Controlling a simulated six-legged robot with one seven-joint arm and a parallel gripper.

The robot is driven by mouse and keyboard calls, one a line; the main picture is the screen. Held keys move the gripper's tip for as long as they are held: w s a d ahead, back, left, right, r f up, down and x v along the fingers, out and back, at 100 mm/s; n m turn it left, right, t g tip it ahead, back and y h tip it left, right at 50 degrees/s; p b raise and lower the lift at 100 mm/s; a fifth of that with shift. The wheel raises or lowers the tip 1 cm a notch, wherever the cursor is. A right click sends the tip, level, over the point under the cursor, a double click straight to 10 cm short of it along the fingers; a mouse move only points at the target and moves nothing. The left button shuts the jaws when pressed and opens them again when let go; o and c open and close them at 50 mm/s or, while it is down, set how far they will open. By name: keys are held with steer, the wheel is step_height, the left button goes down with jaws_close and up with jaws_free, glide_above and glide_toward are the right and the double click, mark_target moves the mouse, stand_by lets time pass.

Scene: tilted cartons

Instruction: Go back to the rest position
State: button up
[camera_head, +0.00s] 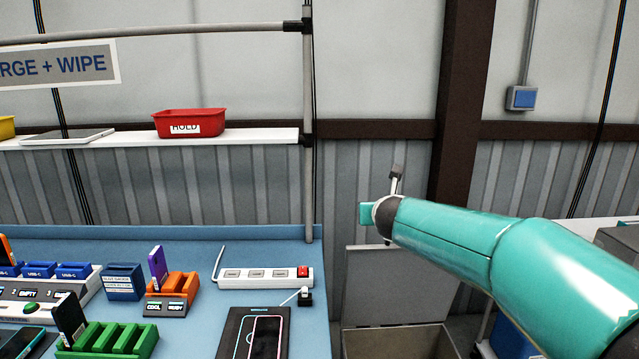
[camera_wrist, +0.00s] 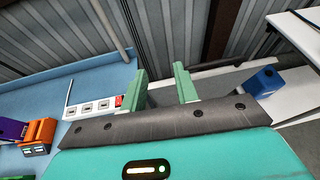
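My gripper (camera_wrist: 161,78) shows in the wrist view with its two green fingers spread apart and nothing between them. In the head view my teal arm reaches in from the right edge, and its far end is in the air to the right of the blue workbench (camera_head: 212,248). The gripper's fingers are mostly hidden there behind the wrist. No object is held.
A white power strip (camera_head: 265,275) with a red switch lies on the bench. A red bin (camera_head: 190,123) sits on the shelf. An open carton (camera_head: 398,343) stands beside the bench.

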steer(key=s+a+f+n+g+y, duration=0.1)
steer(key=s+a+n, duration=0.2)
steer(key=s+n, duration=0.35)
steer(key=s+a+n+g+y, duration=0.1)
steer(key=s+a+n+y, duration=0.15)
steer(key=s+n, duration=0.4)
steer(key=s+a+f+n+y, duration=0.1)
steer(key=s+a+n, duration=0.3)
steer(key=n, duration=0.5)
steer(key=s+d+f+n+g+h, duration=0.1)
steer(key=s+d+f+n+g, duration=0.1)
steer(key=s, duration=0.5)
steer(key=s+d+f+n+g+h, duration=0.1)
steer(key=s+d+f+n+g, duration=0.1)
steer(key=s+d+f+n, duration=0.2)
steer(key=s+d+f+n+g+h, duration=0.1)
steer(key=s+d+f+n+g, duration=0.1)
steer(key=s+n, duration=0.6)
steer(key=s+d+f, duration=0.1)
steer(key=s+d, duration=0.1)
steer(key=s, duration=0.2)
steer(key=shift+s+d+f+h, duration=0.2)
steer(key=shift+f+h, duration=0.15)
